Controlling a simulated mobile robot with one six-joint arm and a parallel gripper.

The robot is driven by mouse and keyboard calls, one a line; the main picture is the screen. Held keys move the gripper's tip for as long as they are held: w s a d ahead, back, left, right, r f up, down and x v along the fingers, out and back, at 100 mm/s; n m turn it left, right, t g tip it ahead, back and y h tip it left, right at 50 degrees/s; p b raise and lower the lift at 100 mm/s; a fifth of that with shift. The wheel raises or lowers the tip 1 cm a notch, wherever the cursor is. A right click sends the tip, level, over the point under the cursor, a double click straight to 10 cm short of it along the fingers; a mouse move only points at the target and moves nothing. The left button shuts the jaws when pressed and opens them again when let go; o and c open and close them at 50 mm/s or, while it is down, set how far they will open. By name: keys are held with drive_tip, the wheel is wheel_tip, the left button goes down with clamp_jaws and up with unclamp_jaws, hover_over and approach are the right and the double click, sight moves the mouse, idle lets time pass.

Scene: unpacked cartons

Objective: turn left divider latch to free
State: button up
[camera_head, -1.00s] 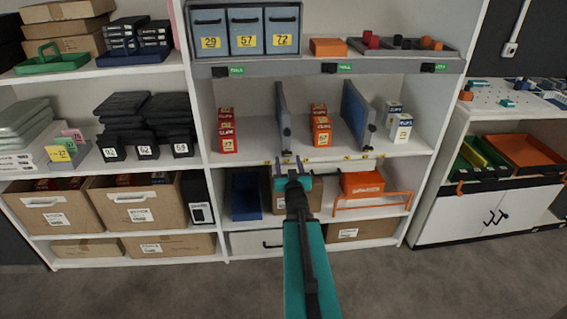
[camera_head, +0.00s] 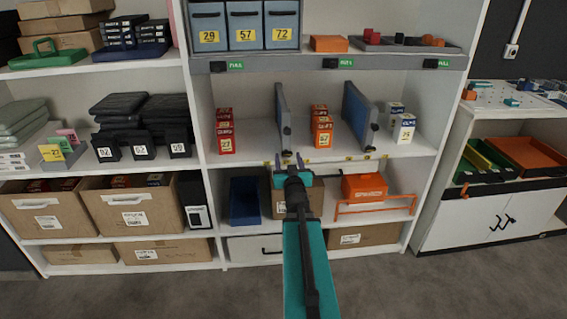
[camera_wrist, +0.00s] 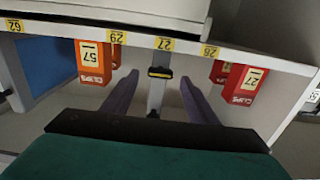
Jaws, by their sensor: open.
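The left divider (camera_head: 282,105) is a thin grey upright panel on the middle shelf. Its front edge also shows in the wrist view (camera_wrist: 157,92). Its latch, a small black and yellow bar (camera_wrist: 160,73), lies crosswise on that edge in the wrist view. My gripper (camera_head: 288,160) is open and empty, low in front of the divider. In the wrist view its two purple fingers (camera_wrist: 160,78) stand either side of the latch, with a gap on both sides. I cannot tell how far the fingertips are from it in depth.
A blue divider (camera_head: 358,115) stands further right. The numbered shelf edge (camera_wrist: 225,54) runs close to the fingers. An orange box (camera_head: 364,187) sits on the shelf below.

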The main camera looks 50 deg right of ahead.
sight(287, 153)
drive_tip(key=shift+w+d, duration=0.3)
drive_tip(key=shift+w, duration=0.1)
drive_tip(key=shift+x, duration=0.9)
